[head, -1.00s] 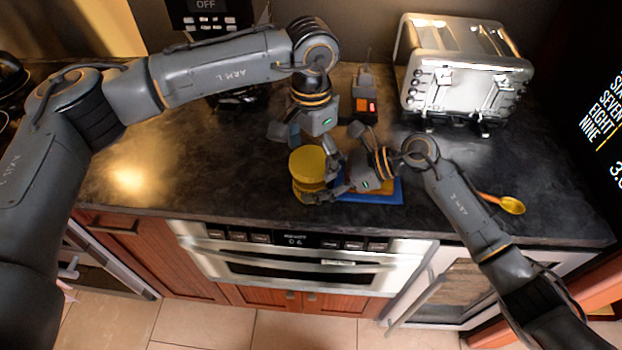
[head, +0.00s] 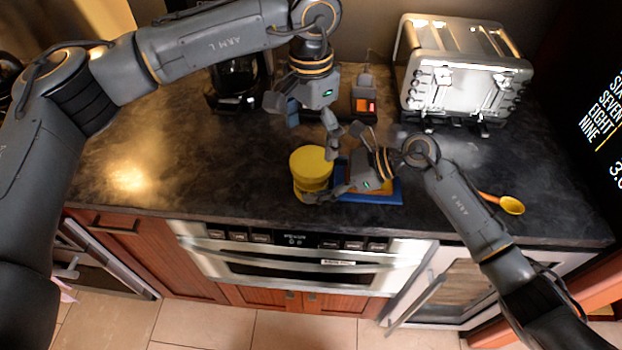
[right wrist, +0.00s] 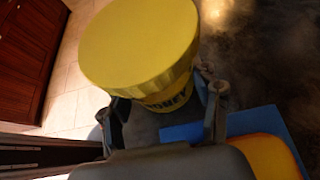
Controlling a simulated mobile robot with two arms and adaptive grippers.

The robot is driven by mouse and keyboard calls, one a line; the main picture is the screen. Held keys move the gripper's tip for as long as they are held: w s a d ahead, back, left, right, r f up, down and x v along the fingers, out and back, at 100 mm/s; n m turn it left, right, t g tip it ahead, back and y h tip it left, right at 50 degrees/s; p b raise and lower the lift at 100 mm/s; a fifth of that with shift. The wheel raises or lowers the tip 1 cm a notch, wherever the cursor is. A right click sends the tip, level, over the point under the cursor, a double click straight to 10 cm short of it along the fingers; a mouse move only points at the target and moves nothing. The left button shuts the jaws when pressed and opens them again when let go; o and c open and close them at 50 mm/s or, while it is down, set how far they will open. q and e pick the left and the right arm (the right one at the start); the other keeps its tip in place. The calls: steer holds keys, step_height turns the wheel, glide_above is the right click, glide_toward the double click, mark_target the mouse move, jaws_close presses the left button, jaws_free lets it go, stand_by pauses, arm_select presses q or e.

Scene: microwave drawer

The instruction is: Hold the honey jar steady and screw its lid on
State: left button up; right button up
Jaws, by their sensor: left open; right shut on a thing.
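The honey jar (head: 312,187) stands upright on the dark counter near its front edge. Its wide yellow lid (head: 311,162) sits on top of it; I cannot tell how tightly. In the right wrist view the lid (right wrist: 138,42) covers most of the jar (right wrist: 168,98), whose label partly shows. My right gripper (head: 322,193) is shut on the jar's body from the right, with a finger on each side below the lid. My left gripper (head: 308,134) is open and empty, above and behind the lid, apart from it.
A blue board (head: 372,197) with a yellow-orange item lies right of the jar, under my right gripper. A toaster (head: 465,75) stands at the back right, a yellow spoon (head: 511,205) on the right. A coffee maker (head: 234,85) stands behind. The counter's left is clear.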

steer(key=shift+f, duration=0.1)
steer(key=o, duration=1.8)
steer(key=shift+c, duration=0.2)
steer(key=shift+d, duration=0.15)
steer(key=v, duration=1)
steer(key=shift+d, duration=0.2)
steer(key=shift+v, duration=0.8)
